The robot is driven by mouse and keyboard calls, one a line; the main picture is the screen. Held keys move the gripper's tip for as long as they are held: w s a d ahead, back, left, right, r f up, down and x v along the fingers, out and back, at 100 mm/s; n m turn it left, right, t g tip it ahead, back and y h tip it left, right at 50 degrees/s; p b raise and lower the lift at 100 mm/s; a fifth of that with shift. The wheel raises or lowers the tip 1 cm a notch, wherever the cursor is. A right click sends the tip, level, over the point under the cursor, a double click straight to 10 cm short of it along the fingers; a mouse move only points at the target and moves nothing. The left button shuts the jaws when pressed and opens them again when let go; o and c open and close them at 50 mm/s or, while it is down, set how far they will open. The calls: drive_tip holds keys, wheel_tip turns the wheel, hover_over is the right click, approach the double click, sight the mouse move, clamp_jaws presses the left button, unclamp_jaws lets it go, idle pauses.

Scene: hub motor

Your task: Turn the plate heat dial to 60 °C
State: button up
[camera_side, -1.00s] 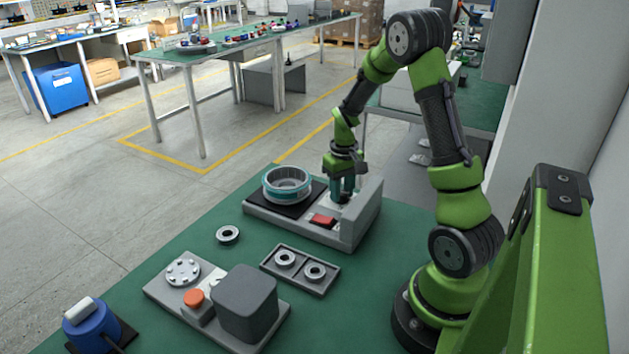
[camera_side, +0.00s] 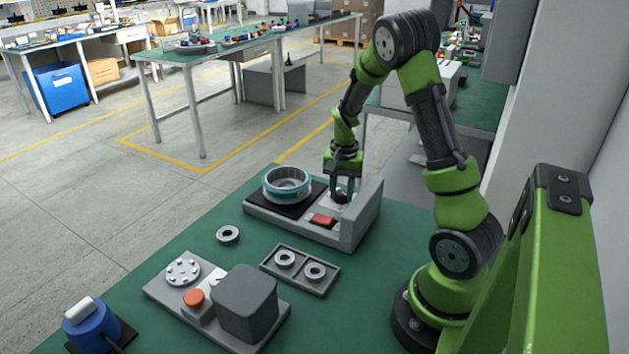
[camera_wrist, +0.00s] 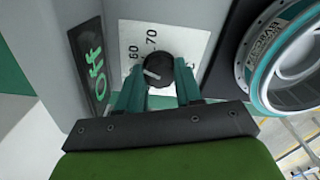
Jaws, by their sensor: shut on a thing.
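The plate heat dial (camera_wrist: 158,67) is a black round knob on a white scale panel (camera_wrist: 190,40) marked 60 and 70. Its white pointer line (camera_wrist: 152,74) points left and slightly up in the wrist view, towards the 60 mark. My gripper (camera_wrist: 159,74) is shut on the dial, one teal finger on each side. In the side view my gripper (camera_side: 342,190) reaches down onto the dial (camera_side: 341,197) on the grey heater unit (camera_side: 290,228). A dark display (camera_wrist: 92,62) beside the scale reads "Off" in green.
A teal-rimmed hub ring (camera_side: 287,185) sits on the black plate left of my gripper. A red button (camera_side: 322,221) is in front of the dial. The unit's raised grey wall (camera_side: 362,215) stands close on the right. A tray with two rings (camera_side: 300,270) lies nearer.

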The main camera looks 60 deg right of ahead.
sight(342, 191)
drive_tip(key=shift+r+m, duration=0.1)
drive_tip(key=shift+m, duration=0.2)
drive_tip(key=o, duration=1)
drive_tip(key=shift+o, duration=0.2)
wheel_tip(342, 191, up, 17)
drive_tip(key=s+a+r+n+t, duration=0.1)
drive_tip(key=s+a+n+t, duration=0.1)
drive_tip(key=a, duration=0.6)
drive_tip(key=s+a+r+n+t+y, duration=0.1)
drive_tip(key=s+a+n+t, duration=0.1)
drive_tip(key=a+n, duration=0.3)
drive_tip(key=s+a+r+n+t+y, duration=0.1)
drive_tip(key=s+a+n+t, duration=0.2)
drive_tip(key=a, duration=0.9)
drive_tip(key=shift+s+a+r+n, duration=0.2)
drive_tip(key=shift+a+r+n, duration=0.1)
drive_tip(key=shift+a+n, duration=0.15)
